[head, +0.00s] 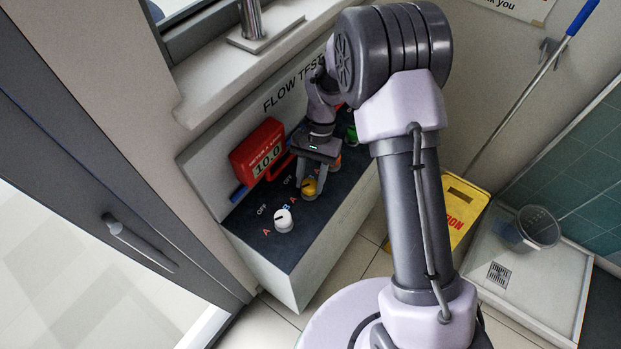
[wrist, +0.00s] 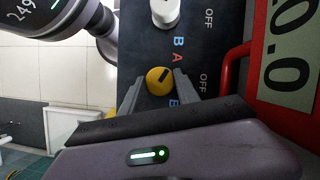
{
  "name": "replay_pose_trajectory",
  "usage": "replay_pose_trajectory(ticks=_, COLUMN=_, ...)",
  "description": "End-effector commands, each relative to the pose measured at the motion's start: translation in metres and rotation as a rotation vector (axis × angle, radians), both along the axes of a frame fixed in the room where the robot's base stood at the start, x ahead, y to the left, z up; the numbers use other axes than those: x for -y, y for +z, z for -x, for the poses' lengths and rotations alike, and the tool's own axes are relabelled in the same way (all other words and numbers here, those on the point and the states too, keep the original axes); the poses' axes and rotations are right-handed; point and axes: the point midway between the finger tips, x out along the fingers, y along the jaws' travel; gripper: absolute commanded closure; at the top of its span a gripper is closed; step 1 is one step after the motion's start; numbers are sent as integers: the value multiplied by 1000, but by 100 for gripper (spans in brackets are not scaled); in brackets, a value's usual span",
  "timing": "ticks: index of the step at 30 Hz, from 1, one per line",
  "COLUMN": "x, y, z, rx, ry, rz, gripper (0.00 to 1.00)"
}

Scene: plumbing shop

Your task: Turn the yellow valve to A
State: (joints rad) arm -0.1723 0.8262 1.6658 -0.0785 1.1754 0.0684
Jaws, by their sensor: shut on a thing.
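The yellow valve (head: 309,187) is a round knob on the dark top of the flow test bench (head: 265,215). It also shows in the wrist view (wrist: 159,82), where its dark pointer mark slants up and right, roughly towards the red A (wrist: 177,60). The OFF label (wrist: 203,82) is to its right, and a blue B (wrist: 174,103) is below and right, beside a finger. My gripper (head: 313,186) reaches down from above with its fingers on either side of the yellow valve, shut on it; the fingers also show in the wrist view (wrist: 159,86).
A white valve (head: 284,220) stands nearer on the same bench. An orange valve (head: 336,163) and a green valve (head: 351,133) stand beyond, partly hidden by my arm. A red meter reading 10.0 (head: 258,150) stands behind the row. A yellow sign (head: 463,205) is on the floor.

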Motion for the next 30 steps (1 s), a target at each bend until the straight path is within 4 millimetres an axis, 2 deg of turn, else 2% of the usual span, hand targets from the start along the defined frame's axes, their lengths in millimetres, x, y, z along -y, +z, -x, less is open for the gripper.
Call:
replay_pose_trajectory(ticks=2, x=0, y=0, z=0, rx=1, ry=1, rz=0, gripper=100)
replay_pose_trajectory(ticks=3, x=0, y=0, z=0, rx=1, ry=1, rz=0, gripper=55)
replay_pose_trajectory(ticks=5, x=0, y=0, z=0, rx=1, ry=1, rz=0, gripper=43)
replay_pose_trajectory(ticks=14, x=0, y=1, z=0, rx=1, ry=0, rz=0, gripper=41)
replay_pose_trajectory(ticks=17, x=1, y=9, z=-4, rx=2, ry=1, rz=0, gripper=41)
replay_pose_trajectory(ticks=20, x=4, y=31, z=-12, rx=3, ry=-1, rz=-1, gripper=41)
replay_pose_trajectory(ticks=27, x=16, y=107, z=-40, rx=4, ry=-1, rz=0, gripper=41)
replay_pose_trajectory(ticks=30, x=20, y=132, z=-50, rx=4, ry=0, rz=1, gripper=41)
